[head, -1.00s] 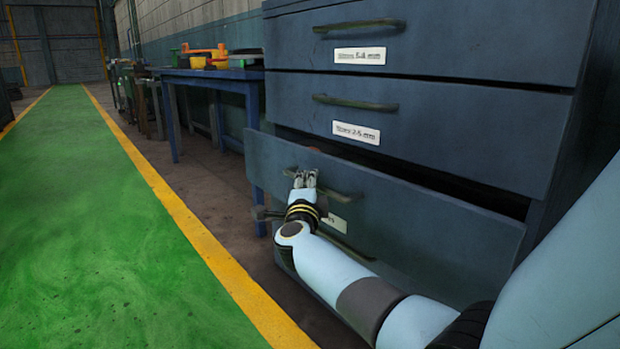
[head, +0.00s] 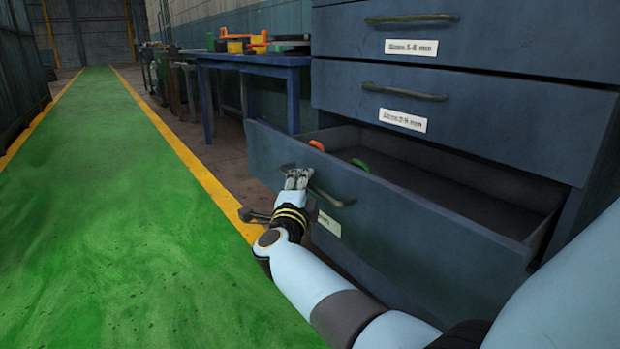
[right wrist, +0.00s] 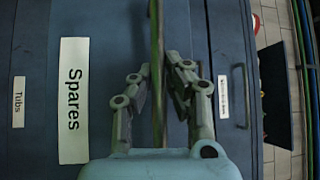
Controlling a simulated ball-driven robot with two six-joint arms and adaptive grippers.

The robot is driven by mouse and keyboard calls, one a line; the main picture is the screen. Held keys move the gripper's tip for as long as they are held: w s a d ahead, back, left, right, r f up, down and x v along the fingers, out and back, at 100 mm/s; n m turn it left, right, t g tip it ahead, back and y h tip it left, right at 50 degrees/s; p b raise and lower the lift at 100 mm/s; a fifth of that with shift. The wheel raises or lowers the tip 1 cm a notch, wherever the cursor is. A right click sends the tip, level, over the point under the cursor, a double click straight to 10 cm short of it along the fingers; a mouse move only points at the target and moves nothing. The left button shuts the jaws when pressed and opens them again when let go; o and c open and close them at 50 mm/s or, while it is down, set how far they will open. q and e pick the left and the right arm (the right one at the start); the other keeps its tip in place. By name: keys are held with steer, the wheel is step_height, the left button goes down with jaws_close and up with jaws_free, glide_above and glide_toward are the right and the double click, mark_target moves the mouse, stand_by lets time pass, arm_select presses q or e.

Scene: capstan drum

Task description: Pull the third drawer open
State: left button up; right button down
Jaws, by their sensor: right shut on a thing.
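The third drawer (head: 400,230) is a dark blue front standing well out from the cabinet, with its inside showing from above. Its bar handle (head: 335,199) runs across the front, above a white label that reads "Spares" in the right wrist view (right wrist: 74,100). My right gripper (head: 298,178) is shut on the handle near its left end. In the right wrist view, the fingers of the right gripper (right wrist: 158,72) lie on both sides of the handle bar (right wrist: 157,35). My left gripper is not in view.
Two shut drawers with handles (head: 406,91) (head: 412,19) sit above. An orange piece (head: 317,145) and a green piece (head: 360,165) lie in the open drawer. A blue table (head: 250,62) with coloured bins stands behind. The green floor lane (head: 110,220) at left is clear.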

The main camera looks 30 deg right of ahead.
steer(key=shift+s+a+f, duration=0.2)
steer(key=shift+a+f, duration=0.25)
steer(key=shift+a, duration=0.2)
steer(key=c, duration=1.4)
jaws_free()
steer(key=shift+o, duration=0.3)
steer(key=shift+r, duration=0.2)
